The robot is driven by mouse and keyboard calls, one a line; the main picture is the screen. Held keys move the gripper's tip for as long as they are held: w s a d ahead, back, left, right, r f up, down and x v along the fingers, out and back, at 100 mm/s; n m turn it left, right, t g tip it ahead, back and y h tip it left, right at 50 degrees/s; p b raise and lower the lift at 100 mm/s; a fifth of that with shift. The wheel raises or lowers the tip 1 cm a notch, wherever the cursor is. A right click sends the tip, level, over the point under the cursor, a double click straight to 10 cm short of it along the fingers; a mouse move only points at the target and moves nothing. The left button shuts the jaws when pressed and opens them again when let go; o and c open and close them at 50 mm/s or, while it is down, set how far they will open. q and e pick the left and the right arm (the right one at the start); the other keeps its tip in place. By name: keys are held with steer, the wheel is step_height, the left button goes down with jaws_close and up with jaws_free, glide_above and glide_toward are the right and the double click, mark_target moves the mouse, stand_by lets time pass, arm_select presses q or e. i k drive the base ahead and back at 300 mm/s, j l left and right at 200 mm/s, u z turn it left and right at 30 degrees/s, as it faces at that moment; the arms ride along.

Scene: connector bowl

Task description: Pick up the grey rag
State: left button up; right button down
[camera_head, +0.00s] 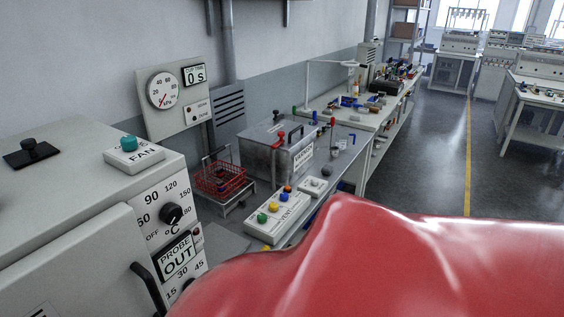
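I cannot make out a grey rag in the head view. Neither of my grippers is in view. A large glossy red surface fills the bottom right and hides whatever lies behind it; I cannot tell what it belongs to.
A grey oven-like cabinet (60,190) with a FAN button (133,150) stands at the left. A red wire basket (222,180), a metal box (268,150) and a button panel (282,212) are along the wall. A cluttered workbench (345,112) stands behind. The floor (440,150) at the right is clear.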

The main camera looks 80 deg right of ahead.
mark_target(327, 169)
steer(key=z, duration=2.95)
steer(key=i+l+u, duration=0.15)
steer(key=u, duration=0.6)
steer(key=i+l+u, duration=0.15)
steer(key=l, duration=0.2)
steer(key=i+l+u, duration=0.1)
steer(key=l, duration=0.2)
steer(key=i+l+u, duration=0.15)
steer(key=l, duration=0.25)
steer(key=i+l+u, duration=0.15)
steer(key=l, duration=0.2)
steer(key=l+u, duration=0.15)
steer(key=l, duration=0.2)
